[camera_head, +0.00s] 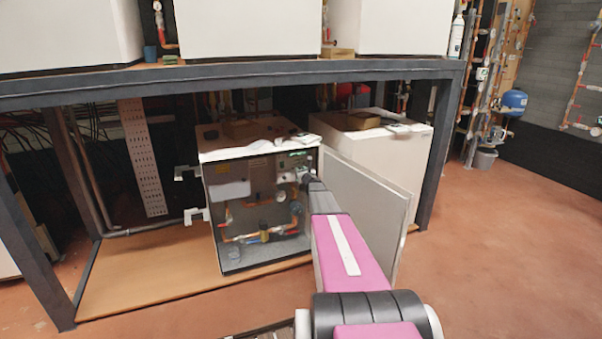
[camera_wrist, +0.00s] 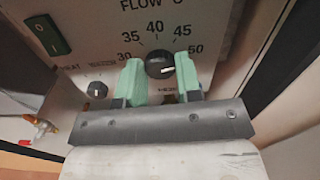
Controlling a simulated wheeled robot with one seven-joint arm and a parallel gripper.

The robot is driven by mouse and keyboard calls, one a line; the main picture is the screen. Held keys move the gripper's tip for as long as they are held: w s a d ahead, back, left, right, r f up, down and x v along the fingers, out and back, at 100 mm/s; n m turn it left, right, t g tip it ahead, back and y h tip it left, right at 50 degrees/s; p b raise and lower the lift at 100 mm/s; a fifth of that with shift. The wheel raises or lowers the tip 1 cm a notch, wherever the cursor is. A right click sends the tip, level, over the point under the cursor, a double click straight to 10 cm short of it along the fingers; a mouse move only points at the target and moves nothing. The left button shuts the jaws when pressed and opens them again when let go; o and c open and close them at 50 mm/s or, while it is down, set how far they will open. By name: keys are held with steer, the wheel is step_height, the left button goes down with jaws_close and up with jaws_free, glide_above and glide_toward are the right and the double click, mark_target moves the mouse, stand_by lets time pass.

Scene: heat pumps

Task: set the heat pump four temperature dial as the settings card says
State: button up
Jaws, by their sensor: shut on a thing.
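The temperature dial (camera_wrist: 159,65) is a round black knob with a white pointer line, on a pale panel marked "FLOW °C" with numbers 30 to 50. Its pointer aims to the right, a little below the 50 mark. My gripper (camera_wrist: 160,82) is shut on the dial, one green finger on each side. In the head view my gripper (camera_head: 306,180) reaches into the open heat pump (camera_head: 228,190) under the bench, at its control panel (camera_head: 292,165). The dial itself is too small to tell there. I cannot make out a settings card.
The unit's open door (camera_head: 372,205) stands just right of my arm. A dark bench frame (camera_head: 240,78) runs above. A green switch (camera_wrist: 47,34) and a smaller black knob (camera_wrist: 97,89) sit left of the dial. The floor (camera_head: 500,240) at right is clear.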

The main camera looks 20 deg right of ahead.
steer(key=shift+n, duration=7.3)
steer(key=o, duration=0.9)
steer(key=shift+o, duration=0.2)
steer(key=shift+s, duration=0.15)
steer(key=s, duration=1)
steer(key=shift+s, duration=0.3)
